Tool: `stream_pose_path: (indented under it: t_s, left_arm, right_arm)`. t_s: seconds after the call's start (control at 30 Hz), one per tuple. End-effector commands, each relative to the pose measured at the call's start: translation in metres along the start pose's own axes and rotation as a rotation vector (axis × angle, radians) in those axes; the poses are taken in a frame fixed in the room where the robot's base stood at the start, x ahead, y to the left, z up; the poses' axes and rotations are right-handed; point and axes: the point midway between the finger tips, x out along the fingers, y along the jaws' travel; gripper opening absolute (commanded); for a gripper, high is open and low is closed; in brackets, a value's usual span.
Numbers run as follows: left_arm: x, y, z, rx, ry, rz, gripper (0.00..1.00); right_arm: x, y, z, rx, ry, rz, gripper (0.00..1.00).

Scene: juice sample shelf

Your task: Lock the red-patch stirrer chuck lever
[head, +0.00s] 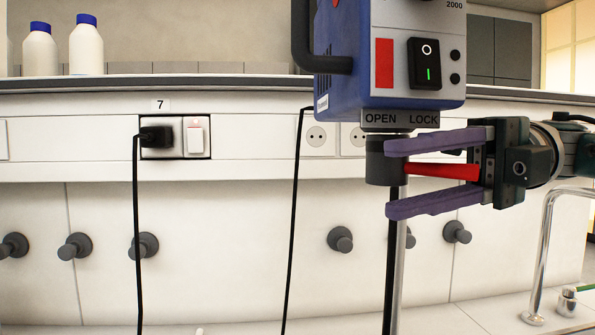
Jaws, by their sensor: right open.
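The stirrer (343,85) is a blue and grey unit with a red patch (384,63) beside a black rocker switch (425,63). Under it, a label plate (400,119) reads OPEN on the left and LOCK on the right. Below the plate is the dark round chuck (377,162), with a red lever (440,171) pointing right, on the LOCK side. My right gripper (388,178) comes in from the right, open, its purple fingers above and below the lever. The lever's right end is hidden by the gripper body; contact with the fingers cannot be told. My left gripper is not in view.
A metal shaft (400,265) hangs below the chuck. Black cables run down the white cabinet front. A plug (156,136) and switch (195,135) sit at the panel marked 7. A bent metal tube (548,250) stands at lower right.

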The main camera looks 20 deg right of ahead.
Motion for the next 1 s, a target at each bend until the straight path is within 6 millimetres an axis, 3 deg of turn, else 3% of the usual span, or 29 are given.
stream_pose_path:
  t_s: [0.17,0.4,0.6,1.0]
  left_arm:
    - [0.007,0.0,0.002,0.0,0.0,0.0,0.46]
    - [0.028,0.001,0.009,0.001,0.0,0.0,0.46]
    - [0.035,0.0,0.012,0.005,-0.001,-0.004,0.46]
    - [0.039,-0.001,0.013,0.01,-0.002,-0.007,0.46]
  right_arm:
    - [-0.011,-0.003,0.001,-0.001,-0.003,-0.001,0.45]
    - [-0.057,-0.003,0.001,-0.004,-0.006,0.001,0.45]
    - [-0.084,-0.001,0.001,-0.005,-0.004,0.001,0.45]
    - [-0.099,0.0,0.0,0.001,0.0,0.0,0.45]
